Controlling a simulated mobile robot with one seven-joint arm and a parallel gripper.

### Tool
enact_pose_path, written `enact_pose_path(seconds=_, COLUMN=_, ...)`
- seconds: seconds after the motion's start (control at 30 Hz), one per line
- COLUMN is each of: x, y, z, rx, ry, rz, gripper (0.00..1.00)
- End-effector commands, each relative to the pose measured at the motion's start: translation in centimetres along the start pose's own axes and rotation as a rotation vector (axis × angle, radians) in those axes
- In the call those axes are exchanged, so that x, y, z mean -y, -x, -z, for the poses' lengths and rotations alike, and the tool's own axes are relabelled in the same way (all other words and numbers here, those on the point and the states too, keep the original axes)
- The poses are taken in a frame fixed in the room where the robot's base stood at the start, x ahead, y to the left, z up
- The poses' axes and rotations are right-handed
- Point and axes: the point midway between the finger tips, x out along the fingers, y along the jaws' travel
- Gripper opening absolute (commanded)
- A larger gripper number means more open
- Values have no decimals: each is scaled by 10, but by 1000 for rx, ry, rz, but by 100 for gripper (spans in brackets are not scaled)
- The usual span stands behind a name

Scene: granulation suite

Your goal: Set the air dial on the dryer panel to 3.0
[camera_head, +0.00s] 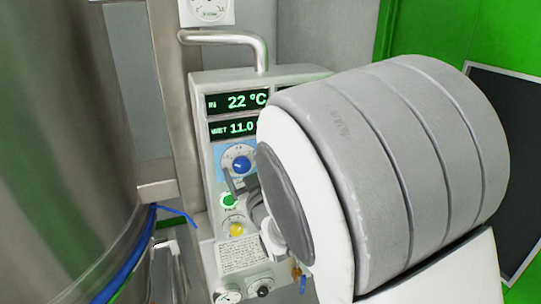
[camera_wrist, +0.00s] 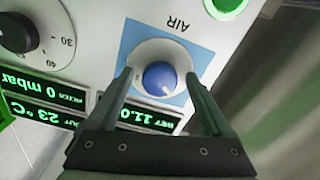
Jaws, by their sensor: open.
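The dryer panel (camera_head: 200,150) stands in the middle of the head view, partly hidden by my arm. Its air dial (camera_head: 241,165) is a blue knob on a pale blue square. In the wrist view the air dial (camera_wrist: 160,77) appears upside down under the label AIR, with a white mark on the knob. I cannot read the scale or the setting. My gripper (camera_wrist: 160,85) is open, with one finger on each side of the blue knob. I cannot tell whether the fingers touch it.
A green-lit button (camera_head: 229,201) and a yellow knob (camera_head: 236,229) sit below the dial. A black dial (camera_wrist: 15,32) with 30 and 40 marks is beside it in the wrist view. Displays (camera_head: 237,101) read 22 °C and 11.0. A large steel vessel (camera_head: 60,130) stands left.

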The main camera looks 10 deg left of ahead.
Motion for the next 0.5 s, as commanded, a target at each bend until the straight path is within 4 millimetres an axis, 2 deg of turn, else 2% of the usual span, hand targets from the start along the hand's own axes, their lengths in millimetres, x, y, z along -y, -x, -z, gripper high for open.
enact_pose_path(seconds=0.07, x=0, y=0, z=0, rx=0, ry=0, rz=0, gripper=84)
enact_pose_path(seconds=0.1, x=0, y=0, z=0, rx=0, ry=0, rz=0, gripper=81)
enact_pose_path(seconds=0.5, x=0, y=0, z=0, rx=0, ry=0, rz=0, gripper=9)
